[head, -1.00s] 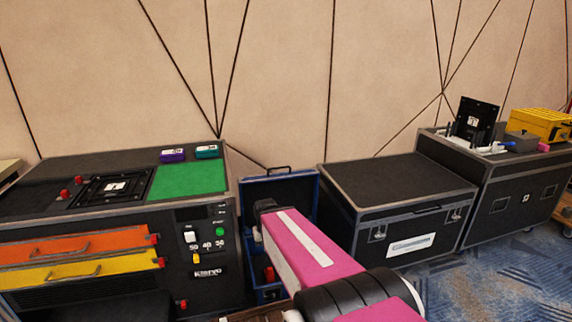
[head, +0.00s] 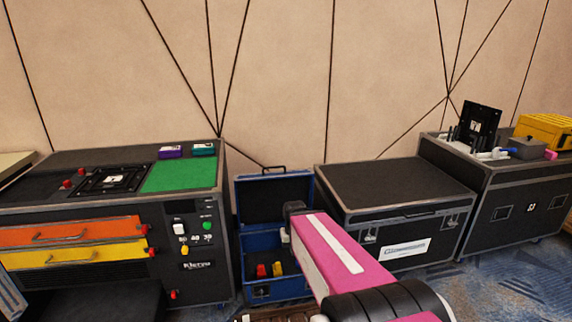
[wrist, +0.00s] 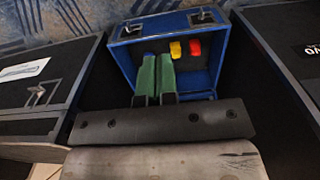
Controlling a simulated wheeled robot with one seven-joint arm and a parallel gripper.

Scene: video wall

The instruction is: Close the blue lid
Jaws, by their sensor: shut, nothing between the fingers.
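The blue case stands on the floor between two black cases. Its blue lid (head: 262,199) is open and upright at the back, with a dark inner face and a black handle on top. The blue box (head: 246,243) below holds a red block (head: 261,271) and a yellow block (head: 277,269). In the wrist view the yellow block (wrist: 175,50) and red block (wrist: 195,47) lie inside the box's far part. My gripper (wrist: 157,62) has green fingers pressed together, empty, over the box opening. In the head view my arm hides the box's right side.
A black console (head: 70,215) with orange and yellow drawers stands close on the left. A closed black case (head: 398,185) stands close on the right. Another black case (head: 515,200) with equipment on top is farther right. The beige wall is behind.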

